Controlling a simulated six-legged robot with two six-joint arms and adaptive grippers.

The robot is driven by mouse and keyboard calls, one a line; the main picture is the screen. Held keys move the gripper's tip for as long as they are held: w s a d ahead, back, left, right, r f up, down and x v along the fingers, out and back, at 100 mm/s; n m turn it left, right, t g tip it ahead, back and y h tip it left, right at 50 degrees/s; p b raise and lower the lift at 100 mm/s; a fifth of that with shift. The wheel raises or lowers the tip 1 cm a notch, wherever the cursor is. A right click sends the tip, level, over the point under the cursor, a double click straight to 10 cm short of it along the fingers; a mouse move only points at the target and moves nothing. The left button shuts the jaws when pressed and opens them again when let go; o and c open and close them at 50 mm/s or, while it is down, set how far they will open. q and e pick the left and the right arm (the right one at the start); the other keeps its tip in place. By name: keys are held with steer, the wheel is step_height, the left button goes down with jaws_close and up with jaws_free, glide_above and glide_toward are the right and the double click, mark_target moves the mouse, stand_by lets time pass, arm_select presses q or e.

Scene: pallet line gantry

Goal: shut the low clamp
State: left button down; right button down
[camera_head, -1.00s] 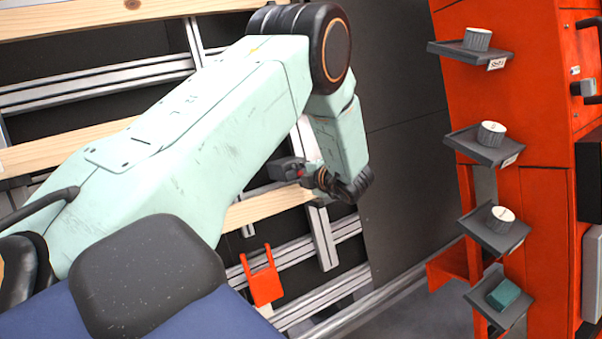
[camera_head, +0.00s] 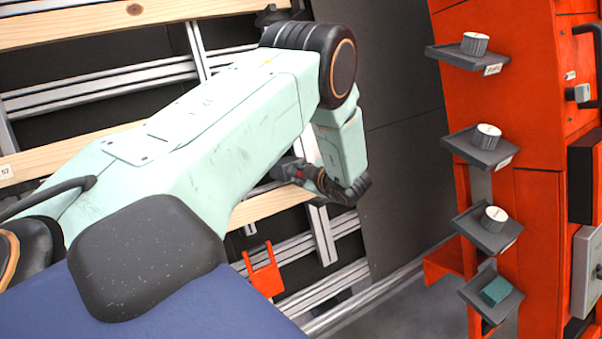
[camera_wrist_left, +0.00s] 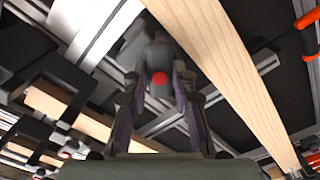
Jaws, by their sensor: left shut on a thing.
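The low clamp (camera_head: 282,170) is a small dark grey piece with a red spot, set at a wooden rail in the head view. In the left wrist view its rounded dark grey part (camera_wrist_left: 158,56) with a red end lies between my fingers. My left gripper (camera_head: 303,174) reaches it from the right, with the arm bent down at the wrist. In the left wrist view the two fingers of the left gripper (camera_wrist_left: 160,88) are on either side of the grey part, shut on it. The gripper hides part of the clamp. My right gripper is not in view.
Wooden boards (camera_head: 270,207) and aluminium rails (camera_head: 322,290) run across the dark wall. A red two-pronged bracket (camera_head: 264,274) hangs below the clamp. At the right, a red cabinet (camera_head: 540,210) carries small shelves (camera_head: 467,57) with white-topped round pieces and a teal block (camera_head: 495,291).

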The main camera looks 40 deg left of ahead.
arm_select(q)
steer(key=shift+r+m+p, duration=0.1)
steer(key=shift+m+p, duration=0.35)
steer(key=shift+m, duration=0.55)
steer(key=m+p, duration=0.1)
steer(key=m, duration=0.2)
steer(key=shift+m, duration=1.1)
steer(key=m, duration=0.3)
steer(key=shift+p, duration=0.4)
steer(key=c, duration=1.2)
jaws_free()
